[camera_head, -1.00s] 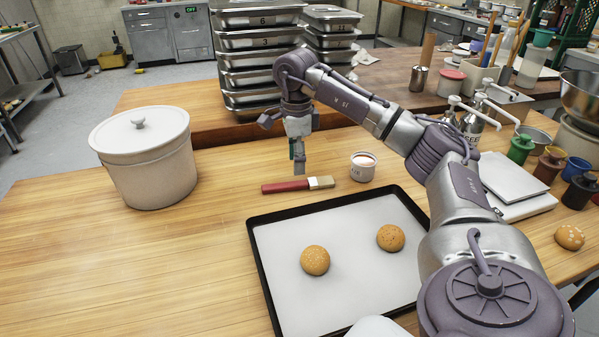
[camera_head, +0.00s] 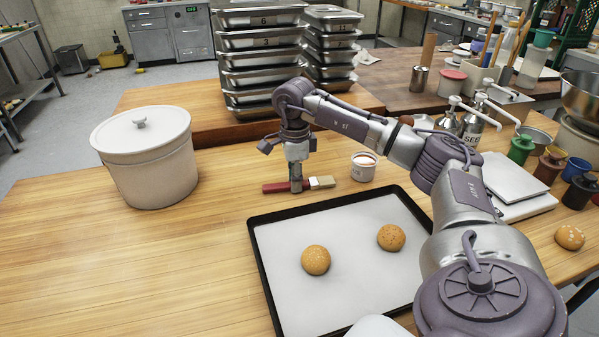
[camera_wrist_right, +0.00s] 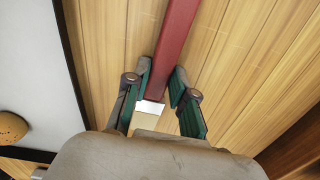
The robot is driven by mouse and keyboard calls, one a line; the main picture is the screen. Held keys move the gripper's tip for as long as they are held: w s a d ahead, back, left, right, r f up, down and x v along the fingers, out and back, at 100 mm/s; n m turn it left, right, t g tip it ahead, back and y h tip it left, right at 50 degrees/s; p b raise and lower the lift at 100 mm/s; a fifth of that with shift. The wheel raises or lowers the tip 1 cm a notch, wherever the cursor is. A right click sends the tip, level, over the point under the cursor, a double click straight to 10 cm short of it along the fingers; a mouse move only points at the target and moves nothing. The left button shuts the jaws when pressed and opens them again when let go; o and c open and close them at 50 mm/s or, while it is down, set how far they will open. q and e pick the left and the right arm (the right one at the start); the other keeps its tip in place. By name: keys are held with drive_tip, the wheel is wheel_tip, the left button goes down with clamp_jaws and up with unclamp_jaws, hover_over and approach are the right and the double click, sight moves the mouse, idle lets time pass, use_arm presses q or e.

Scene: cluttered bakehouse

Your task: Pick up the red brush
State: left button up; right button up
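The red brush (camera_head: 283,187) lies flat on the wooden worktop, just behind the baking tray, its pale bristles toward the right. My right gripper (camera_head: 296,186) is lowered over it from above, at the handle's bristle end. In the right wrist view, the red handle (camera_wrist_right: 173,45) runs between the two green-padded fingers of my right gripper (camera_wrist_right: 161,82). The fingers stand apart, one on each side, with a gap still visible. The bristles are partly hidden under the gripper body in that view. My left gripper is not in view.
A black-rimmed baking tray (camera_head: 262,262) with two buns lies in front of the brush. A small white pot (camera_head: 363,168) stands just right of the bristles. A large lidded crock (camera_head: 148,165) stands left. Stacked metal pans (camera_head: 262,75) are behind. The worktop at left front is clear.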

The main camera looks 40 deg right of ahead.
clamp_jaws()
